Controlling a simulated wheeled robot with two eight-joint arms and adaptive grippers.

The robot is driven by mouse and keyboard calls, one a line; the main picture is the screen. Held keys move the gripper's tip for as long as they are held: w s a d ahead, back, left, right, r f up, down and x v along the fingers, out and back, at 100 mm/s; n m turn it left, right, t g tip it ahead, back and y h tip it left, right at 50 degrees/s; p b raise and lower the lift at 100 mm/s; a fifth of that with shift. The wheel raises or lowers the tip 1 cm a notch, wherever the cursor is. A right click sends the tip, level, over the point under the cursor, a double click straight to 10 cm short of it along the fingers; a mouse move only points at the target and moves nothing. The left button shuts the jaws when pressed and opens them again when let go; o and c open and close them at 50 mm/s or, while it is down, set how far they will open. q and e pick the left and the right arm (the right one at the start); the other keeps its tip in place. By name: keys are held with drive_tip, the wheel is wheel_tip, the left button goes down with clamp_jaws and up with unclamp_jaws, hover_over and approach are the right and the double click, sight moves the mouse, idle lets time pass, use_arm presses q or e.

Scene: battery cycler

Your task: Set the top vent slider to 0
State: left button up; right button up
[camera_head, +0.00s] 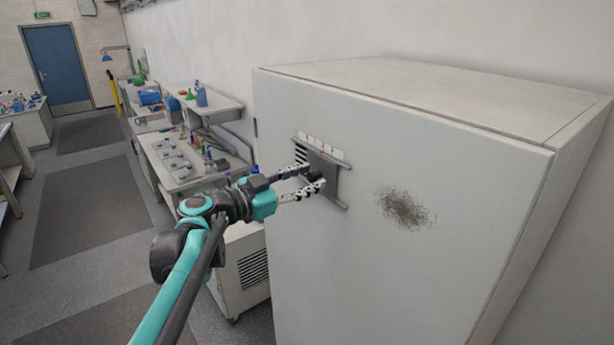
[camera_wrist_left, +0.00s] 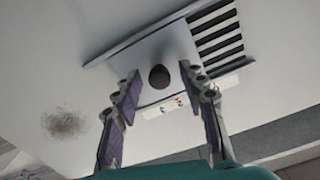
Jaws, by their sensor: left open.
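The top vent slider (camera_head: 325,163) is a grey plate between two rails on the front of the large white cabinet. In the head view it covers the right part of the vent, and dark slots (camera_head: 300,154) show at its left. The wrist view shows the slider plate (camera_wrist_left: 128,66) rolled over, with a dark round knob (camera_wrist_left: 159,77) and the open slots (camera_wrist_left: 217,35) at right. My left gripper (camera_head: 314,177) is open at the slider; its fingertips (camera_wrist_left: 160,72) appear on either side of the knob, with no clear contact. My right gripper is not in view.
A pale label strip (camera_head: 322,147) with small marks runs above the vent; its digits are too small to read. The white cabinet (camera_head: 430,255) has a dark smudge (camera_head: 405,208) right of the vent. A cluttered bench (camera_head: 178,165) stands behind my left arm.

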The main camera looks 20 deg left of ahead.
use_arm(q)
clamp_jaws()
drive_tip(key=w+a+b, duration=0.1)
drive_tip(key=w+a, duration=0.2)
drive_tip(key=a, duration=0.1)
drive_tip(key=shift+w+a+r, duration=0.15)
drive_tip(key=shift+w+a, duration=0.25)
unclamp_jaws()
drive_tip(key=shift+a, duration=0.1)
drive_tip(key=shift+w+a, duration=0.1)
drive_tip(key=shift+w, duration=0.05)
drive_tip(key=v, duration=1.2)
